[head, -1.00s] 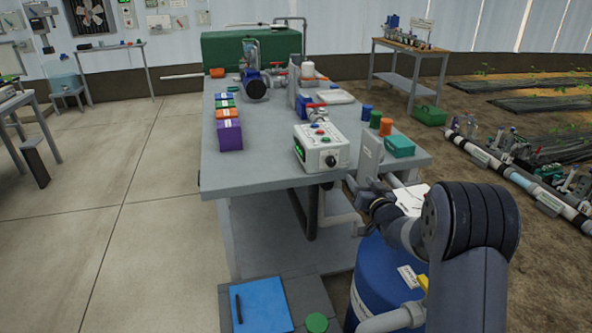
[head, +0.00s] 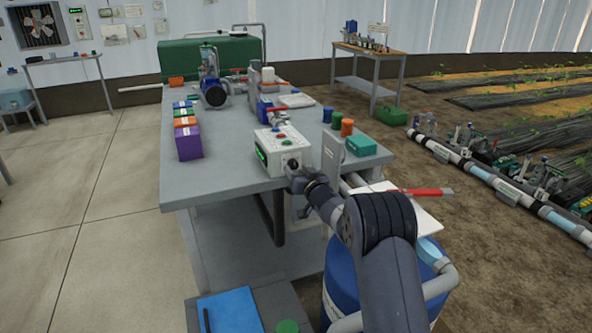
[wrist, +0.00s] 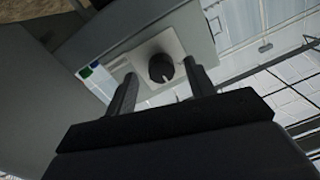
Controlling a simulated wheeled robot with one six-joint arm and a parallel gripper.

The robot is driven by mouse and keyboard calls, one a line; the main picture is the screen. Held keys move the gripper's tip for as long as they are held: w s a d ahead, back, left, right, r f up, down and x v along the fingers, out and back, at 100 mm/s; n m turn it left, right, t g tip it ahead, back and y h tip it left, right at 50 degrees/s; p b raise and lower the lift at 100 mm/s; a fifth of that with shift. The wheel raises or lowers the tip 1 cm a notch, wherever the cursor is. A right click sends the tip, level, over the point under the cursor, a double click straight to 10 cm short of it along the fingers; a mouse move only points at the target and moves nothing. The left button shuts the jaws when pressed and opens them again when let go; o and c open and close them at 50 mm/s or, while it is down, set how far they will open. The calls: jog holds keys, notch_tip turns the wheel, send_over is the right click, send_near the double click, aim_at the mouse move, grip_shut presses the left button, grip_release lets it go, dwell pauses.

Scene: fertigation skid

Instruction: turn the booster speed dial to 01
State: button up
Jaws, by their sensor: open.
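The booster control box (head: 268,150) is a white case near the front edge of the grey bench. It has a green display (head: 261,154) on its front and buttons on top. Its dial is a dark round knob (wrist: 161,67) on a pale plate in the wrist view, between and beyond my fingers. My gripper (wrist: 158,85) is open, with one finger on each side of the knob in the picture; I cannot tell whether they reach it. In the head view my gripper (head: 298,176) is at the box's front right corner and partly hides the dial. The display's digits are too small to read.
An upright grey panel (head: 331,155) stands just right of the box. Purple and other coloured boxes (head: 188,142) stand on the bench's left. A blue barrel (head: 341,285) is below my arm. The bench top left of the control box is clear.

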jog(key=shift+w+a, duration=0.3)
jog(key=shift+w, duration=0.35)
jog(key=shift+c, duration=0.2)
jog(key=c, duration=0.9)
